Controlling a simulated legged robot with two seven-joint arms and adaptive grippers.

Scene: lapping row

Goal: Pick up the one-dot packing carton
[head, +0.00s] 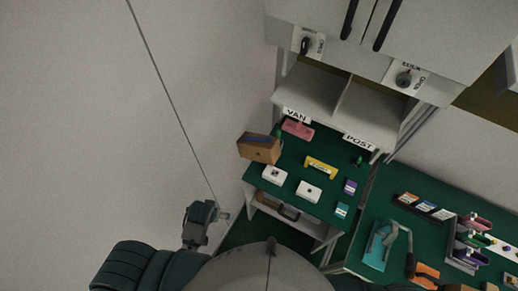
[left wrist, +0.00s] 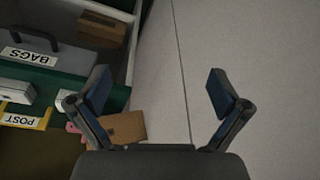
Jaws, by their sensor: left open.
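A brown carton (head: 259,151) with a small dark mark and a dark blue top stands at the left end of the green bench; its dots are too small to count. Two white boxes with dark marks, one left (head: 274,175) and one right (head: 308,191), lie near the bench's front edge. My left gripper (head: 222,214) is low beside the bench's left end, apart from these boxes. In the left wrist view my left gripper (left wrist: 158,88) is open and empty. A brown carton (left wrist: 127,127) shows partly behind its left finger. My right gripper is not in view.
The green bench (head: 285,155) also holds a pink item (head: 298,129), a yellow holder (head: 320,167) and small purple and teal boxes. Shelves marked VAN and POST stand behind. A second green table (head: 350,255) is at right. The wall (head: 110,120) borders the left.

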